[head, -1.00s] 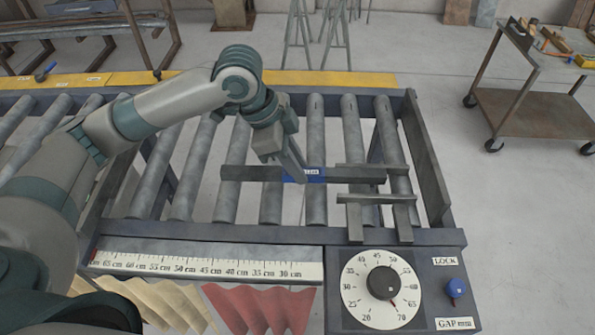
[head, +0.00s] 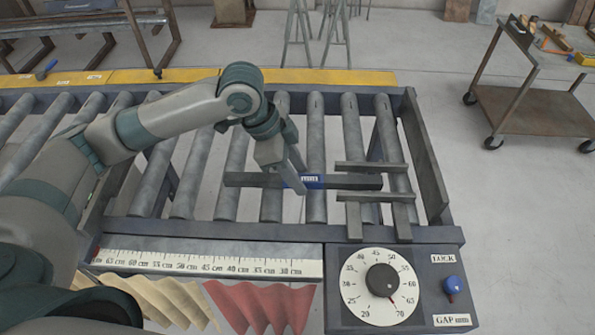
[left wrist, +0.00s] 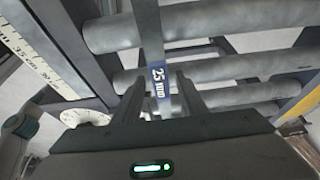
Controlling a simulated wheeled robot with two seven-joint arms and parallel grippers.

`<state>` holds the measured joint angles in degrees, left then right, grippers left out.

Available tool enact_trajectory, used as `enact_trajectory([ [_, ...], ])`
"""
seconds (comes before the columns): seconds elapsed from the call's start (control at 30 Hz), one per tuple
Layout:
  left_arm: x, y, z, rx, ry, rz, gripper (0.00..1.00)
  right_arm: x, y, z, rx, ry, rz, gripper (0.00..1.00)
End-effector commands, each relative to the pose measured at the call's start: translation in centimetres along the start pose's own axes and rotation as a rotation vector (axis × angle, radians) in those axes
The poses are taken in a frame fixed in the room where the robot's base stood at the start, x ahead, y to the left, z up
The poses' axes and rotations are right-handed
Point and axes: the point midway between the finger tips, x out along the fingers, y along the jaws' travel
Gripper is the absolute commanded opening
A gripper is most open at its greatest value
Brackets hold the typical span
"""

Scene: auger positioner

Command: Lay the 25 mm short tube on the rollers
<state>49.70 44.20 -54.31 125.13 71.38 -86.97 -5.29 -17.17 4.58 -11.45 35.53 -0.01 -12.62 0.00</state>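The 25 mm short tube (head: 245,180) is a dark square bar with a blue label. It lies crosswise over the rollers (head: 317,125), its right end between two short dark bars (head: 370,167) (head: 375,197). My left gripper (head: 298,178) is down at the blue label, fingers on either side of the tube. In the left wrist view the label (left wrist: 158,80) reads 25 mm between the fingers (left wrist: 160,90), which stand apart with a little room beside the tube, so it looks open. My right gripper is not in view.
A dial (head: 381,287) and a blue lock knob (head: 452,285) are on the front panel. A centimetre scale (head: 210,262) runs along the front edge. An upright end plate (head: 427,165) closes the right side. A cart (head: 535,95) stands at the back right.

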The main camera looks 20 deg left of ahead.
Motion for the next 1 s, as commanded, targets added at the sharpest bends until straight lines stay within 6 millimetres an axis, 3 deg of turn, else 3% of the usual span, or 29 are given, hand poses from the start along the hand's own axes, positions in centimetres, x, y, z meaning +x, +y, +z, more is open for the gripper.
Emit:
enact_trajectory([
  [0.17, -0.3, 0.0, -0.1, 0.0, 0.001, -0.002, 0.38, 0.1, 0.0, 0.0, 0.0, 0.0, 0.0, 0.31],
  [0.37, -2.1, -0.1, 0.0, 0.0, 0.0, -0.004, 0.38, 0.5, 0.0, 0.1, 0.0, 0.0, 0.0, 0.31],
  [0.8, -9.6, -0.1, -0.1, 0.001, 0.001, -0.004, 0.38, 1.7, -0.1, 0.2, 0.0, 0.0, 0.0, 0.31],
  [1.0, -11.7, -0.1, -0.1, -0.001, 0.001, -0.003, 0.38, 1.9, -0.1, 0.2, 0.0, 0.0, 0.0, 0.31],
])
